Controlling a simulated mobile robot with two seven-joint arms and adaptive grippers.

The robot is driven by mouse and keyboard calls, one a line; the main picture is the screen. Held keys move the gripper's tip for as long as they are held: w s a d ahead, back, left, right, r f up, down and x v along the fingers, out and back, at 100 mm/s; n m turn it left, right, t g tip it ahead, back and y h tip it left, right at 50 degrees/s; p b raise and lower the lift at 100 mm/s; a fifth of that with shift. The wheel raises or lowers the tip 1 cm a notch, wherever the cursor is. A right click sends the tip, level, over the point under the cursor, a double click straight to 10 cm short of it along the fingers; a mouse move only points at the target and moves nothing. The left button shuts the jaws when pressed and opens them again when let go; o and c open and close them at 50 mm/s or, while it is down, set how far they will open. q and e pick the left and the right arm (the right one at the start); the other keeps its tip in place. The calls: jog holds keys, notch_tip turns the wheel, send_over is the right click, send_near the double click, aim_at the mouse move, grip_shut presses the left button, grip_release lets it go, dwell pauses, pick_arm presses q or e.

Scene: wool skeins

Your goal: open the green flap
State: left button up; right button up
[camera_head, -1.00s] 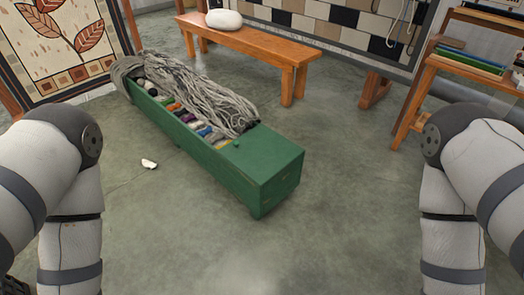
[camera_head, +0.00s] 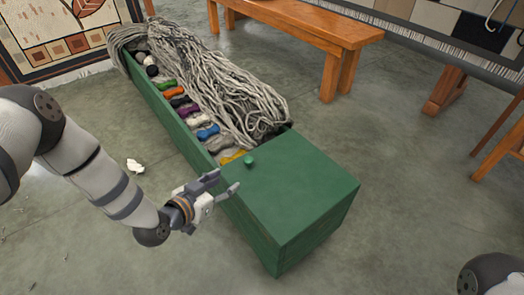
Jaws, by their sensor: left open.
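The green flap (camera_head: 295,190) lies flat over the near end of a long green box (camera_head: 290,250). A small green knob (camera_head: 249,161) stands up near the flap's far left corner. My left gripper (camera_head: 229,179) is open and empty, just left of the knob and by the box's left long side. Its fingers point right, towards the flap; I cannot tell whether they touch the box. My right gripper is out of view; only part of my right arm shows at the lower right.
Coloured skeins (camera_head: 190,111) and a heap of grey yarn (camera_head: 215,80) fill the box's open part. A wooden bench (camera_head: 300,22) stands behind it. A white scrap (camera_head: 135,166) lies on the floor to the left. The floor right of the box is clear.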

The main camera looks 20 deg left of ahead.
aim_at(248, 159)
pick_arm(q)
jog(key=b+x, duration=0.1)
jog(key=x, duration=0.3)
jog(key=r+b+x, duration=0.1)
jog(key=b+x, duration=0.1)
jog(key=x, duration=0.2)
jog(key=w+b+x, duration=0.1)
jog(key=b+x, duration=0.1)
jog(key=x, duration=0.2)
jog(key=shift+w+a+r, duration=0.1)
jog(key=shift+a+r, duration=0.1)
jog(key=shift+a, duration=0.15)
jog(key=shift+w+d+t, duration=0.1)
jog(key=shift+w+t, duration=0.2)
jog(key=shift+r, duration=0.1)
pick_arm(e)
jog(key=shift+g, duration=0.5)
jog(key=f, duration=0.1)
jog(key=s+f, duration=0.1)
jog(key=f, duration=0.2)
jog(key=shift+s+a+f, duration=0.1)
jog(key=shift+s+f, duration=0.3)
pick_arm(q)
jog(key=shift+c, duration=0.6)
grip_shut()
